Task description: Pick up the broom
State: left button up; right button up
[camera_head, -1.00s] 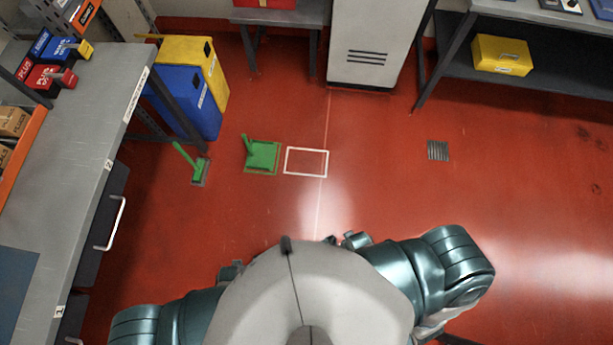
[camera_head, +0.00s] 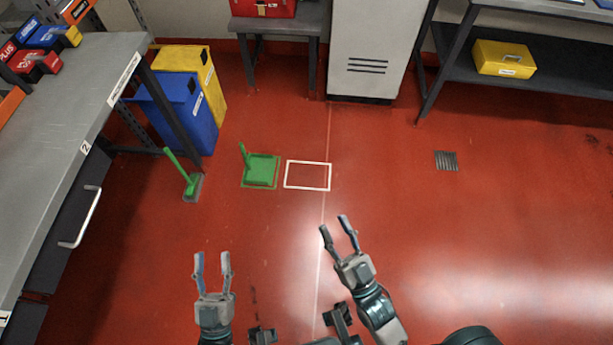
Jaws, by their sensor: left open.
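A green broom (camera_head: 181,171) stands tilted on the red floor at the left, near the workbench leg, with its handle leaning up to the left. Its head (camera_head: 192,187) has grey bristles at the floor. My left gripper (camera_head: 212,257) is open and empty, nearer to me than the broom and slightly to its right. My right gripper (camera_head: 338,224) is open and empty, in front of the white floor outline. Neither gripper touches anything.
A green dustpan (camera_head: 261,170) is right of the broom, beside a white floor outline (camera_head: 308,189). Blue (camera_head: 190,115) and yellow (camera_head: 205,75) bins stand behind the broom. A grey workbench (camera_head: 60,130) with drawers borders the left.

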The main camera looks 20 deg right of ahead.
aim_at(192, 186)
jog(key=i, duration=1.6)
jog(key=j+u, duration=0.05)
jog(key=j, duration=0.05)
